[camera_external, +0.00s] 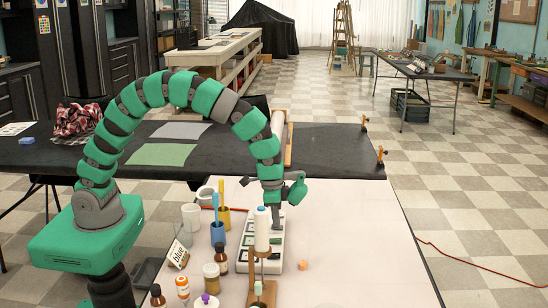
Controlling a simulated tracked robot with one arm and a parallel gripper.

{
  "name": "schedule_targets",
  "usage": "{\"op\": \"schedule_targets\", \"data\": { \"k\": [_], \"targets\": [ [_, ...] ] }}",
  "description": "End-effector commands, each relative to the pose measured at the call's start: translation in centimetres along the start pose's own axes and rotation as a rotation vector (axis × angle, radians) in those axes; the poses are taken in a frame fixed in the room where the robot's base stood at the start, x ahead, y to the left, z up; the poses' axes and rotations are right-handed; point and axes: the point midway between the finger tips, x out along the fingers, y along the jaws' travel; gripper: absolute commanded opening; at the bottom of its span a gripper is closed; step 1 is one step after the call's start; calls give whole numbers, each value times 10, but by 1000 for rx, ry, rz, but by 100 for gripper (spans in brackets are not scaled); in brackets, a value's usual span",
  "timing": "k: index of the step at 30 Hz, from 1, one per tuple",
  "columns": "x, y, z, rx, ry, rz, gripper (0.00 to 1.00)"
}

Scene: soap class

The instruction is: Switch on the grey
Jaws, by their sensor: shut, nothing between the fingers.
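A long white panel (279,254) with dark and green rectangular parts lies on the pale table. A grey switch cannot be made out on it. My gripper (275,213) is at the panel's far end, pointing down, with its fingers small and close together. It looks empty. Whether it touches the panel cannot be told.
The table's right side (360,245) is clear.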

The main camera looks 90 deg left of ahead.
Motion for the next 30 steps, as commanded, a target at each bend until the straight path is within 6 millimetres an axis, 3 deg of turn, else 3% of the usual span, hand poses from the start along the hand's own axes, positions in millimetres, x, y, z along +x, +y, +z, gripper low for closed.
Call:
{"op": "schedule_targets", "data": {
  "k": [8, 24, 30],
  "targets": [
    [-7, 0, -2, 0, 2, 0, 0],
    [-105, 0, -25, 0, 5, 0, 0],
    [-128, 0, -30, 0, 3, 0, 0]
  ]
}}
